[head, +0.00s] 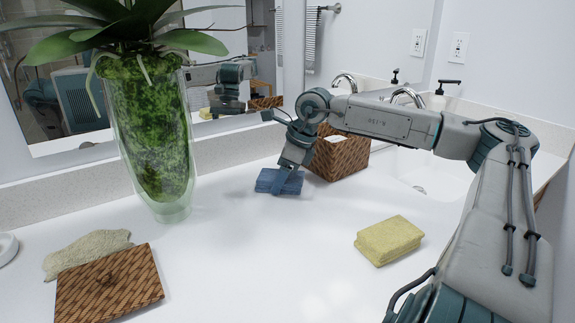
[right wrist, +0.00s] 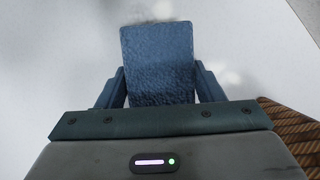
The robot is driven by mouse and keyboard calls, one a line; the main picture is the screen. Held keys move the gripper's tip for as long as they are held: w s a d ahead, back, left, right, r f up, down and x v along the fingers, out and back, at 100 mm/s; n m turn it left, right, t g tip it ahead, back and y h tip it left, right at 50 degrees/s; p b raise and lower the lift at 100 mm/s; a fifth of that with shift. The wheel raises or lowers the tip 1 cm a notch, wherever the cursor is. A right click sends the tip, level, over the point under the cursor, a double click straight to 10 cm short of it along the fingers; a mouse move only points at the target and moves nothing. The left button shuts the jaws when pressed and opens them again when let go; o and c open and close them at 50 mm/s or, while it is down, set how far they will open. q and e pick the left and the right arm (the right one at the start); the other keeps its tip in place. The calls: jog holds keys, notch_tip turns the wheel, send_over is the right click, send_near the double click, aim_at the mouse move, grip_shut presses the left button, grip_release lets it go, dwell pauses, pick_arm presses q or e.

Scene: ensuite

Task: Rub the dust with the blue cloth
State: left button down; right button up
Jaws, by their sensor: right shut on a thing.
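The blue cloth (head: 277,181) is a folded pad at the counter's surface, left of a wicker basket. My right gripper (head: 288,178) is shut on it from above; the cloth (right wrist: 158,62) sticks out between the two fingers in the right wrist view. Faint grey smudges that look like dust (head: 238,188) show on the white counter just left of the cloth. A pale grey patch also shows beyond the cloth's far edge in the right wrist view (right wrist: 150,20). The cloth hides the surface beneath it. My left gripper is not in view.
The wicker basket (head: 340,158) stands close right of the gripper. A tall glass vase with a plant (head: 155,140) stands left. A yellow folded cloth or sponge (head: 389,240), a wicker lid (head: 108,287) and a beige cloth (head: 85,250) lie nearer. The sink (head: 425,172) is right; the middle counter is clear.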

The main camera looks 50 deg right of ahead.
aim_at(265, 181)
jog(key=shift+a+p, duration=0.4)
jog(key=shift+p, duration=0.1)
jog(key=shift+w+a+f, duration=0.1)
jog(key=shift+f, duration=0.05)
jog(key=shift+a+p, duration=0.2)
jog(key=shift+p, duration=0.1)
jog(key=shift+w+a, duration=0.3)
jog(key=shift+a, duration=0.45)
jog(key=shift+w+a, duration=0.3)
jog(key=shift+a, duration=0.4)
jog(key=shift+w+a, duration=0.2)
jog(key=shift+a, duration=0.3)
jog(key=shift+w+a+r+b, duration=0.1)
jog(key=shift+w+a+b, duration=0.2)
jog(key=shift+a, duration=0.3)
jog(key=shift+w+a+r+b, duration=0.15)
jog(key=shift+a+b, duration=0.15)
jog(key=shift+a, duration=0.3)
